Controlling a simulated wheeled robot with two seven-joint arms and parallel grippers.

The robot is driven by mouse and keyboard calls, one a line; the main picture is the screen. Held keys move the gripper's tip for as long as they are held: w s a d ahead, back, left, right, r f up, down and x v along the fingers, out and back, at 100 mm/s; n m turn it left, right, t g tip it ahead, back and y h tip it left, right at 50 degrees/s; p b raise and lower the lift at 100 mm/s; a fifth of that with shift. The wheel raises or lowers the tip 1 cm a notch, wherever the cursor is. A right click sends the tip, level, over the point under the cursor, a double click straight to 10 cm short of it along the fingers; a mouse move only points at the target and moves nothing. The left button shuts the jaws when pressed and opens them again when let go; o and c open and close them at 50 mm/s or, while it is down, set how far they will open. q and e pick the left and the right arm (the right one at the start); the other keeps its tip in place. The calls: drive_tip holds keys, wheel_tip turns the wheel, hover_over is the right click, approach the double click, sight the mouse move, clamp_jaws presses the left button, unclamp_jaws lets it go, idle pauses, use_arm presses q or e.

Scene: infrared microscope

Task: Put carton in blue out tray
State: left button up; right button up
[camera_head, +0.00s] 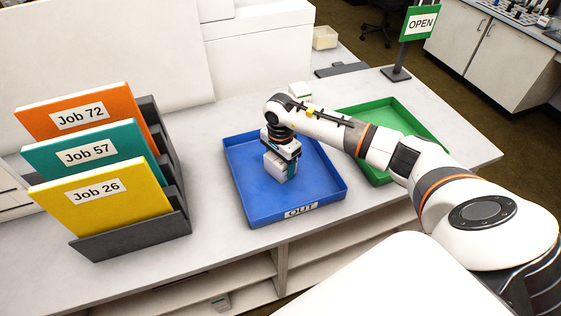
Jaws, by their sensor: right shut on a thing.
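The blue tray (254,202) marked OUT lies on the bench in the middle of the head view. My right gripper (282,160) points down over the tray, near its middle. It is shut on a small white and teal carton (279,168). The carton is inside the tray's outline as seen from above; I cannot tell whether it touches the tray floor. The gripper partly hides the carton's top. My left gripper is not in view.
A green tray (417,122) lies right of the blue tray, partly behind my right arm. A dark rack (130,238) with orange, teal and yellow job folders stands at left. A green OPEN sign (419,24) stands at the back right. Large white equipment (262,50) fills the back.

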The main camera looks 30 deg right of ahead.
drive_tip(key=o, duration=1)
drive_tip(key=shift+r+p, duration=0.25)
drive_tip(key=shift+p, duration=0.15)
drive_tip(key=shift+w+r+b, duration=0.1)
drive_tip(key=shift+r+b, duration=0.15)
drive_tip(key=shift+b, duration=0.15)
wheel_tip(320, 180, up, 11)
drive_tip(key=b, duration=0.3)
drive_tip(key=shift+f, duration=0.2)
drive_tip(key=shift+r, duration=0.35)
drive_tip(key=shift+f, duration=0.1)
